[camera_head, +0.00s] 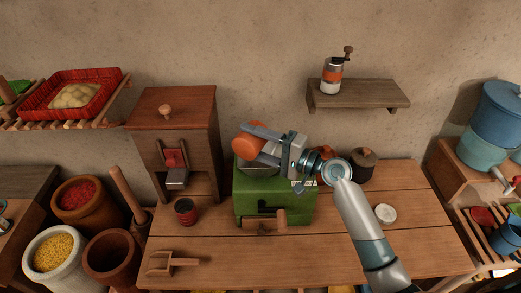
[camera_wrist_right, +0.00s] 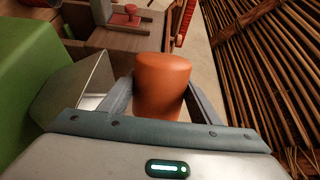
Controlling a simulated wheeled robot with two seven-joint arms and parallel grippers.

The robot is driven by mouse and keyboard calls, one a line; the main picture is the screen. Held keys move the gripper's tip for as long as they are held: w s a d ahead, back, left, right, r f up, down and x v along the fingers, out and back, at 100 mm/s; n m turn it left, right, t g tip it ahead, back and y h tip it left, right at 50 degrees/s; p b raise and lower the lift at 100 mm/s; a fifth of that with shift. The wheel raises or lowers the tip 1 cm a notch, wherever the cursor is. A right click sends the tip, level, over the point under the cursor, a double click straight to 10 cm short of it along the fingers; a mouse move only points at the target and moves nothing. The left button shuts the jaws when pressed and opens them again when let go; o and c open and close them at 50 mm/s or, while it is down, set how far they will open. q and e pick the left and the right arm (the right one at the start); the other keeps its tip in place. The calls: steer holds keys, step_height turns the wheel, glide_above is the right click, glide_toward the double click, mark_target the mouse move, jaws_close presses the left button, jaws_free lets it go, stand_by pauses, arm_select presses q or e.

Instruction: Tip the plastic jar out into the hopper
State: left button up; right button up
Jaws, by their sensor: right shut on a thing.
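An orange plastic jar (camera_head: 246,147) is in my right gripper (camera_head: 262,145), which is shut on it. The jar is tipped onto its side, its round end toward the left, above the grey metal hopper (camera_head: 258,169) on top of a green box (camera_head: 270,208) with a wooden-handled crank. The right wrist view shows the jar (camera_wrist_right: 162,85) between the two fingers, with the hopper (camera_wrist_right: 75,90) just left of it. The jar's mouth and contents cannot be made out. My left gripper is not in view.
A wooden cabinet (camera_head: 172,110) with a red-fronted spout stands left of the green box; a red cup (camera_head: 186,211) is before it. A brown pot (camera_head: 362,162) and white lid (camera_head: 386,213) are at right. A wall shelf (camera_head: 358,94) holds a grinder (camera_head: 332,76).

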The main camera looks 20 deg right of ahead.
steer(key=shift+w+d+f+m+p, duration=0.25)
steer(key=shift+f+m+p, duration=0.15)
steer(key=shift+m, duration=0.3)
stand_by(0.7)
steer(key=shift+w+d+r+m+p, duration=0.15)
steer(key=shift+d+r+m+p, duration=0.1)
steer(key=shift+m+p, duration=0.7)
stand_by(0.7)
steer(key=shift+w+d+f+m, duration=0.25)
steer(key=shift+f+m, duration=0.15)
steer(key=shift+m, duration=0.15)
stand_by(0.6)
steer(key=shift+a, duration=0.1)
steer(key=n+b, duration=0.1)
steer(key=n, duration=0.1)
steer(key=s+a+n+b, duration=0.1)
steer(key=shift+s+r+n+b, duration=0.1)
steer(key=shift+r+n+b, duration=0.1)
steer(key=shift+n+b, duration=0.2)
steer(key=shift+r, duration=0.15)
